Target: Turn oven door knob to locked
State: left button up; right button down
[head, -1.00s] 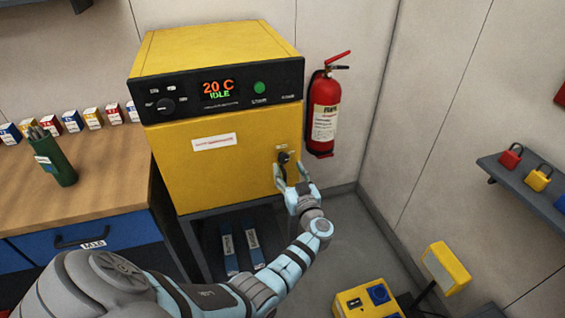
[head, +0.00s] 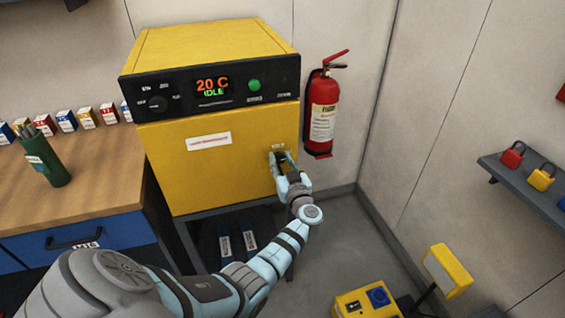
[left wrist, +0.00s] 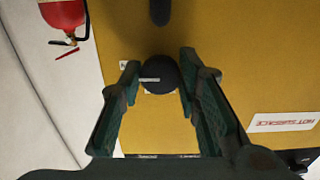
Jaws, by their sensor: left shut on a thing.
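The oven (head: 205,150) is yellow, with its door shut and a black panel (head: 210,93) reading 20 C IDLE. The round black door knob (left wrist: 160,78) is on the right side of the door and carries a white pointer mark, which lies sideways in the left wrist view. My left gripper (head: 284,161) is at the knob, its fingers on either side of it and shut on it. It also shows in the left wrist view (left wrist: 159,82). In the head view the gripper mostly hides the knob. My right gripper is not in view.
A red fire extinguisher (head: 322,115) hangs on the wall just right of the oven. A workbench (head: 100,195) with a green rod holder (head: 47,162) stands left. A shelf (head: 535,190) with padlocks is at far right. A yellow box (head: 365,302) is on the floor.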

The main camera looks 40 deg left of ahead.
pick_arm(q)
jog(key=n, duration=0.3)
jog(key=shift+n+p, duration=0.3)
jog(key=shift+p, duration=0.1)
jog(key=n, duration=0.4)
jog(key=shift+n, duration=0.3)
jog(key=n, duration=0.4)
jog(key=shift+f, duration=0.1)
jog(key=n+b, duration=0.1)
jog(key=n, duration=0.4)
jog(key=shift+n, duration=0.3)
jog(key=o, duration=1.1)
jog(key=shift+w, duration=0.1)
jog(key=shift+o, duration=0.2)
jog(key=shift+d, duration=0.15)
